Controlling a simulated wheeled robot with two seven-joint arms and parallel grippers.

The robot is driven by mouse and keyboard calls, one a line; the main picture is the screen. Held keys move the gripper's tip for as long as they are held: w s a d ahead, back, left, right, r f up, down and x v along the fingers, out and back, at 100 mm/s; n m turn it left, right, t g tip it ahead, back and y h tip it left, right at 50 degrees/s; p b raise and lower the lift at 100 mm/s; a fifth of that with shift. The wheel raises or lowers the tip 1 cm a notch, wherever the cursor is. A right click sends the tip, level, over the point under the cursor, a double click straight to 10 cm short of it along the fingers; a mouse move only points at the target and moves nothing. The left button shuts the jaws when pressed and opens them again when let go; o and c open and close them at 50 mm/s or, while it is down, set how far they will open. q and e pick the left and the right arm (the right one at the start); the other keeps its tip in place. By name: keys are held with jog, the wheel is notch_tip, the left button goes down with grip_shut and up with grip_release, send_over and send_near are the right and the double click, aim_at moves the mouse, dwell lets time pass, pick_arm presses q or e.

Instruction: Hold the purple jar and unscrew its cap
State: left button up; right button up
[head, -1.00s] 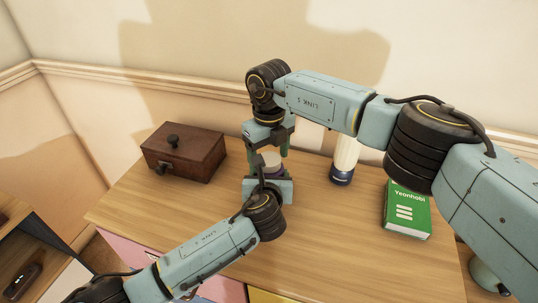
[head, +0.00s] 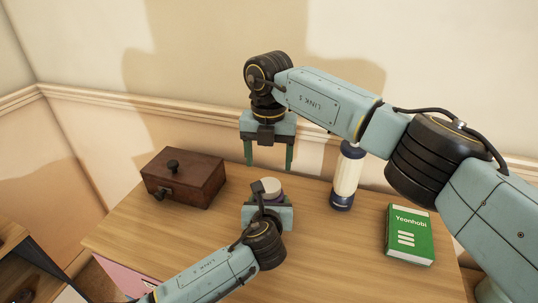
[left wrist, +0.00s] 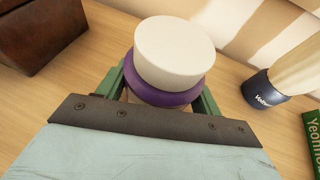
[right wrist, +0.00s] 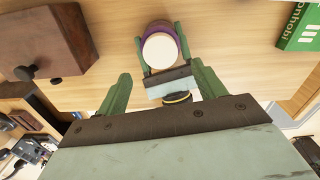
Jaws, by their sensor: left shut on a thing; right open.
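The purple jar (left wrist: 160,95) stands upright on the table, with its white cap (left wrist: 173,50) on top. The cap also shows in the head view (head: 270,187) and the right wrist view (right wrist: 160,50). My left gripper (left wrist: 165,90) is shut on the jar from the near side, its green fingers on either side of the body below the purple rim. My right gripper (head: 268,165) is open and empty, fingers pointing down, above and slightly behind the cap and apart from it. My left gripper hides much of the jar in the head view.
A dark brown wooden box (head: 184,177) with knobs stands to the left of the jar. The wall is close behind the table (head: 325,260).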

aim_at(269, 184)
jog(key=shift+r+m, duration=0.2)
jog(key=shift+m, duration=0.6)
jog(key=shift+f, duration=0.2)
notch_tip(269, 184, down, 8)
jog(key=shift+r, duration=0.25)
